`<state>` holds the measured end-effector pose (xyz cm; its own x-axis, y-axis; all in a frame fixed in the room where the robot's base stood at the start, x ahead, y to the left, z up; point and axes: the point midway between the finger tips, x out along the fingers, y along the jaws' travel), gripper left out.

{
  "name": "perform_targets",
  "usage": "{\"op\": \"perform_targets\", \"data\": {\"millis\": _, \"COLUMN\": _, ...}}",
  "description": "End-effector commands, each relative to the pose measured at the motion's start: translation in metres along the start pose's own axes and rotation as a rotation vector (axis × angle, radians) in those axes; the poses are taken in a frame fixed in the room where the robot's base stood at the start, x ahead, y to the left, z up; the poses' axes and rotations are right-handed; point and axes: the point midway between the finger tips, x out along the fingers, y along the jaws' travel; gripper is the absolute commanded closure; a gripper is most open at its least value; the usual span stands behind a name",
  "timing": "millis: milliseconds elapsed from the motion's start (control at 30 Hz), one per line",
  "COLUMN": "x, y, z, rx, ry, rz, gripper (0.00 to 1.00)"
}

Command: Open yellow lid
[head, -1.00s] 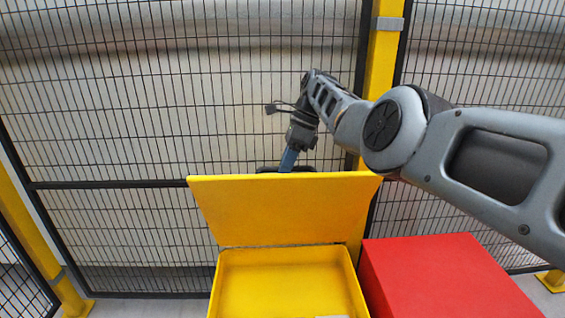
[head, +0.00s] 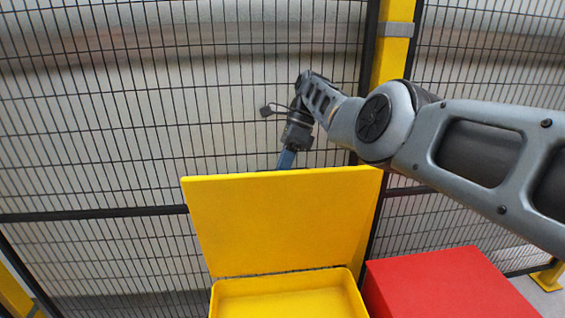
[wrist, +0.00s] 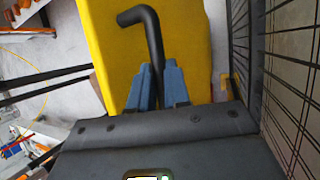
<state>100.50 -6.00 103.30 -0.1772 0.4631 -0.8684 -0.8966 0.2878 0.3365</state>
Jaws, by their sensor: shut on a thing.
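The yellow lid (head: 285,222) stands raised at the back of the yellow box (head: 285,298) in the head view, tilted up with the box open below it. My gripper reaches down behind the lid's top edge in the head view, where its fingertips are hidden. In the wrist view my gripper (wrist: 158,88) has its blue fingers shut on a black bent handle (wrist: 148,30). The handle lies in front of the yellow lid (wrist: 190,28), which fills the middle of that view.
A red box (head: 445,285) stands to the right of the yellow box. A mesh fence (head: 120,120) with a yellow post (head: 392,60) stands close behind the lid and my arm.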

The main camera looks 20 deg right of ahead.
Motion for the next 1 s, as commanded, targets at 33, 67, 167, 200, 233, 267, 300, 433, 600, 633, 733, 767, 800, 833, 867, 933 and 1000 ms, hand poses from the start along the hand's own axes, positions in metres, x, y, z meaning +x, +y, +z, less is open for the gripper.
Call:
{"op": "perform_targets", "data": {"millis": 33, "x": 0.007, "y": -0.001, "z": -0.008, "rx": 0.011, "ry": 0.010, "rz": 0.007, "gripper": 1.00}}
{"op": "perform_targets", "data": {"millis": 67, "x": 0.007, "y": -0.001, "z": -0.008, "rx": 0.011, "ry": 0.010, "rz": 0.007, "gripper": 1.00}}
{"op": "perform_targets", "data": {"millis": 167, "x": 0.007, "y": -0.001, "z": -0.008, "rx": 0.011, "ry": 0.010, "rz": 0.007, "gripper": 1.00}}
{"op": "perform_targets", "data": {"millis": 200, "x": 0.007, "y": -0.001, "z": -0.008, "rx": 0.011, "ry": 0.010, "rz": 0.007, "gripper": 1.00}}
{"op": "perform_targets", "data": {"millis": 233, "x": 0.007, "y": -0.001, "z": -0.008, "rx": 0.011, "ry": 0.010, "rz": 0.007, "gripper": 1.00}}
{"op": "perform_targets", "data": {"millis": 267, "x": 0.007, "y": -0.001, "z": -0.008, "rx": 0.011, "ry": 0.010, "rz": 0.007, "gripper": 1.00}}
{"op": "perform_targets", "data": {"millis": 300, "x": 0.007, "y": -0.001, "z": -0.008, "rx": 0.011, "ry": 0.010, "rz": 0.007, "gripper": 1.00}}
{"op": "perform_targets", "data": {"millis": 433, "x": 0.007, "y": -0.001, "z": -0.007, "rx": 0.010, "ry": 0.009, "rz": 0.006, "gripper": 0.71}}
{"op": "perform_targets", "data": {"millis": 600, "x": 0.005, "y": -0.001, "z": -0.004, "rx": 0.006, "ry": 0.006, "rz": 0.004, "gripper": 0.58}}
{"op": "perform_targets", "data": {"millis": 633, "x": 0.004, "y": 0.000, "z": -0.004, "rx": 0.006, "ry": 0.006, "rz": 0.004, "gripper": 0.58}}
{"op": "perform_targets", "data": {"millis": 733, "x": 0.004, "y": 0.000, "z": -0.003, "rx": 0.005, "ry": 0.005, "rz": 0.003, "gripper": 0.58}}
{"op": "perform_targets", "data": {"millis": 767, "x": 0.003, "y": 0.000, "z": -0.003, "rx": 0.005, "ry": 0.005, "rz": 0.003, "gripper": 0.58}}
{"op": "perform_targets", "data": {"millis": 800, "x": 0.003, "y": 0.000, "z": -0.003, "rx": 0.004, "ry": 0.004, "rz": 0.003, "gripper": 0.58}}
{"op": "perform_targets", "data": {"millis": 833, "x": 0.002, "y": 0.000, "z": -0.003, "rx": 0.004, "ry": 0.004, "rz": 0.003, "gripper": 0.58}}
{"op": "perform_targets", "data": {"millis": 867, "x": 0.001, "y": 0.001, "z": -0.002, "rx": 0.004, "ry": 0.004, "rz": 0.003, "gripper": 0.58}}
{"op": "perform_targets", "data": {"millis": 933, "x": -0.003, "y": 0.002, "z": -0.002, "rx": 0.004, "ry": 0.004, "rz": 0.003, "gripper": 0.58}}
{"op": "perform_targets", "data": {"millis": 1000, "x": -0.008, "y": 0.004, "z": -0.001, "rx": 0.004, "ry": 0.004, "rz": 0.003, "gripper": 0.58}}
